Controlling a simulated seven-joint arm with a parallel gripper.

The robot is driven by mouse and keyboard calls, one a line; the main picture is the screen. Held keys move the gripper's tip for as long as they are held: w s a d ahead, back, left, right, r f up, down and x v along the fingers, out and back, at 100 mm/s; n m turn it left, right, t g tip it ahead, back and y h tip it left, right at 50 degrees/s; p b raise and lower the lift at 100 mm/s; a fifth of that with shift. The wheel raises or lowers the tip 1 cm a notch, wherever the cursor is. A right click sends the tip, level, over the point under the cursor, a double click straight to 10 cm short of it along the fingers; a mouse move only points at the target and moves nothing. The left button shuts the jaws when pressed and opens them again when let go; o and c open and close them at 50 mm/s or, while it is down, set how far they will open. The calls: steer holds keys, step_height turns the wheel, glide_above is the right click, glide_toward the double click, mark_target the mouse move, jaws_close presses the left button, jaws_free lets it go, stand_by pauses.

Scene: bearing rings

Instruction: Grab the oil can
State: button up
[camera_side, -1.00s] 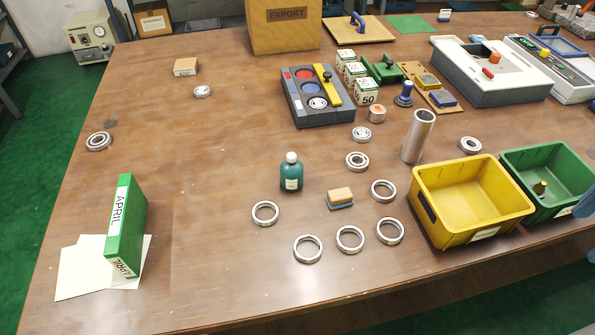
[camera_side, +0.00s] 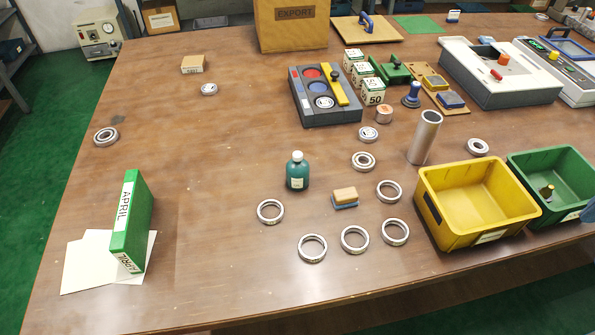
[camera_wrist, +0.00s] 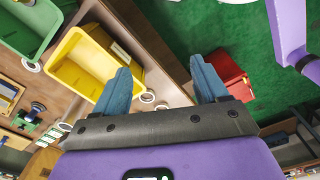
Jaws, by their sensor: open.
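No thing in view is clearly an oil can. A small object with a brass-coloured top (camera_side: 547,191) stands inside the green bin (camera_side: 572,205), its lower part hidden by the wall; I cannot tell what it is. A teal bottle with a white cap (camera_side: 297,175) stands upright on the table left of the bins. My gripper (camera_wrist: 162,82) is open and empty in the wrist view, its blue fingers spread over the table edge and floor. Only a sliver of blue finger shows at the right edge of the side view, beside the green bin.
A yellow bin (camera_side: 478,203) stands left of the green bin; it also shows in the wrist view (camera_wrist: 85,65). A green binder (camera_side: 133,222) stands far left.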

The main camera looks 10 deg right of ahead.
steer(key=o, duration=0.3)
steer(key=shift+o, duration=0.2)
steer(key=n+t+y, duration=0.1)
steer(key=y, duration=0.3)
glide_above(301, 162)
steer(key=s+d, duration=0.1)
steer(key=d, duration=0.4)
step_height(301, 162, down, 6)
steer(key=x, duration=1.1)
steer(key=shift+w+d+f, duration=0.1)
steer(key=shift+d, duration=0.05)
steer(key=shift+x, duration=2.7)
